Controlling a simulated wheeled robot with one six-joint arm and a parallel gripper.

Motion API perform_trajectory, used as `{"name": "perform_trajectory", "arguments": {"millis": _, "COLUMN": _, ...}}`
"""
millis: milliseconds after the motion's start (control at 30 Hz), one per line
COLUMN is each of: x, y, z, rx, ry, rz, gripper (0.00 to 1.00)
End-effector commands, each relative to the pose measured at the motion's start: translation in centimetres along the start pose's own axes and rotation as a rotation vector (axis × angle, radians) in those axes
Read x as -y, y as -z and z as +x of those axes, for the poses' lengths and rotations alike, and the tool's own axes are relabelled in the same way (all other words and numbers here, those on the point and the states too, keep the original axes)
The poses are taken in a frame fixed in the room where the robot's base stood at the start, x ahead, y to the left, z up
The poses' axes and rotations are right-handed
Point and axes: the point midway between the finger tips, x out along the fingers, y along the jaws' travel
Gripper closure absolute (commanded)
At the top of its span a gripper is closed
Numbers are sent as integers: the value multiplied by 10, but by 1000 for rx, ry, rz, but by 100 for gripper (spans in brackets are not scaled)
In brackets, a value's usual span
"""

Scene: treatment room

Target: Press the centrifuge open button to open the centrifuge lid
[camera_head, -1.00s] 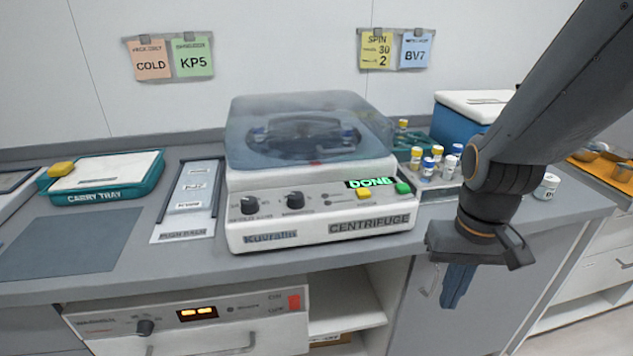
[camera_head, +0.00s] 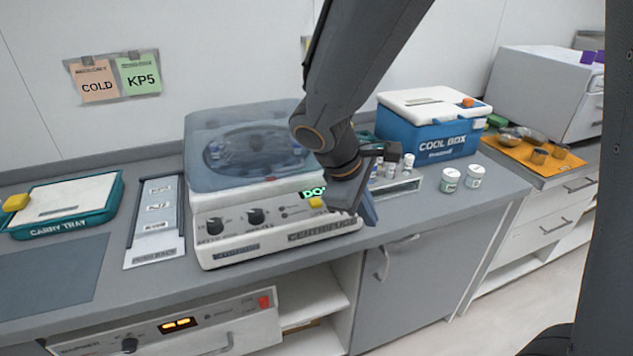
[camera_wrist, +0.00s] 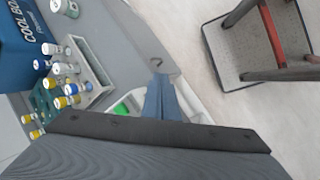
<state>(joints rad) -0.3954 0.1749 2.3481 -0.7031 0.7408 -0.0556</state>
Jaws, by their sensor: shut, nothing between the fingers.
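The white centrifuge (camera_head: 222,252) stands on the grey counter, its translucent blue lid (camera_head: 205,165) down. Its front panel has two dark knobs, a green-lit display (camera_head: 312,192) that is partly covered, and a yellow button (camera_head: 316,202). The green button is hidden behind my gripper in the head view; a green patch (camera_wrist: 121,109) beside the fingers in the wrist view looks like it. My gripper (camera_head: 370,210) is shut and empty, its blue fingers pointing down at the panel's right end. The fingers (camera_wrist: 158,82) show in the wrist view. I cannot tell whether they touch the centrifuge.
A rack (camera_wrist: 88,82) of capped tubes stands just right of the centrifuge. Two white jars (camera_head: 450,180) and a blue cool box (camera_head: 420,138) are farther right. A carry tray (camera_head: 65,228) and a labelled panel (camera_head: 155,255) lie left. Floor is open in front.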

Motion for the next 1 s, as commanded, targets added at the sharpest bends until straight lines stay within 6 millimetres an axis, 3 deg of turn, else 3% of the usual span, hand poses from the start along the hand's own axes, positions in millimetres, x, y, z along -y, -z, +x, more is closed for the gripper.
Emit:
{"name": "perform_trajectory", "arguments": {"millis": 33, "x": -10, "y": 13, "z": -29, "rx": -2, "ry": -69, "rz": -112, "gripper": 100}}
{"name": "perform_trajectory", "arguments": {"millis": 200, "x": -36, "y": 61, "z": -88, "rx": -1, "ry": -289, "rz": -408, "gripper": 100}}
{"name": "perform_trajectory", "arguments": {"millis": 400, "x": -45, "y": 95, "z": -125, "rx": -4, "ry": -427, "rz": -565, "gripper": 100}}
{"name": "perform_trajectory", "arguments": {"millis": 1000, "x": -46, "y": 102, "z": -125, "rx": -5, "ry": -450, "rz": -588, "gripper": 100}}
